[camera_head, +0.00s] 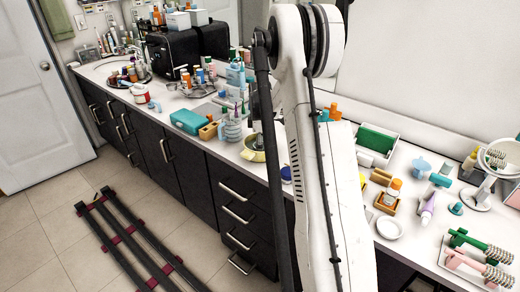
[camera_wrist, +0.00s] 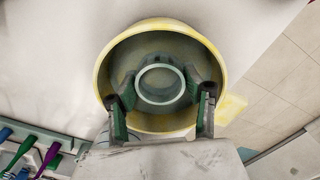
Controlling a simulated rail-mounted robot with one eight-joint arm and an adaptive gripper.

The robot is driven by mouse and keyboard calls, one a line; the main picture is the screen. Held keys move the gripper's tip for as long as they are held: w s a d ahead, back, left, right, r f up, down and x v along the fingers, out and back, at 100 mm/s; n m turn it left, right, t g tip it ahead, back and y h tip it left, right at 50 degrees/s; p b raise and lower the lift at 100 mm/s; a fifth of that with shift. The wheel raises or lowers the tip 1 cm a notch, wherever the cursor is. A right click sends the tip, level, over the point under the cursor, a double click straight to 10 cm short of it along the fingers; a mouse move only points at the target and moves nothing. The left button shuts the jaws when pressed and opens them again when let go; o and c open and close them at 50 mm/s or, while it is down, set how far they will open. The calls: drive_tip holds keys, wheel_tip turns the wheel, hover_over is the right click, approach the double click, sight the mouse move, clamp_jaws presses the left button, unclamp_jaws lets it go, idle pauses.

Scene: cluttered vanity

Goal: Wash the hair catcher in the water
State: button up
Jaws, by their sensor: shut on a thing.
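A yellow bowl (camera_wrist: 104,70) fills the middle of the wrist view, with a small handle or lip at its right. In the head view the bowl (camera_head: 251,155) stands near the counter's front edge, partly hidden by my arm. A grey-green round ring, the hair catcher (camera_wrist: 160,101), is inside the bowl's outline. My gripper (camera_wrist: 161,88) reaches over the bowl with its fingers on both sides of the hair catcher, shut on it. Whether the catcher touches the bowl's bottom is unclear, and I cannot clearly make out the water surface.
A blue-white bottle (camera_head: 231,128) and a teal box (camera_head: 187,122) stand left of the bowl. In the wrist view a rack with colored brushes (camera_wrist: 40,150) is at lower left. Several small items and a round mirror (camera_head: 497,158) crowd the counter at right.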

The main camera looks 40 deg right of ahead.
idle(0.6)
wheel_tip(320, 180, up, 8)
drive_tip(key=p, duration=0.2)
drive_tip(key=shift+p, duration=0.4)
idle(0.3)
idle(1.8)
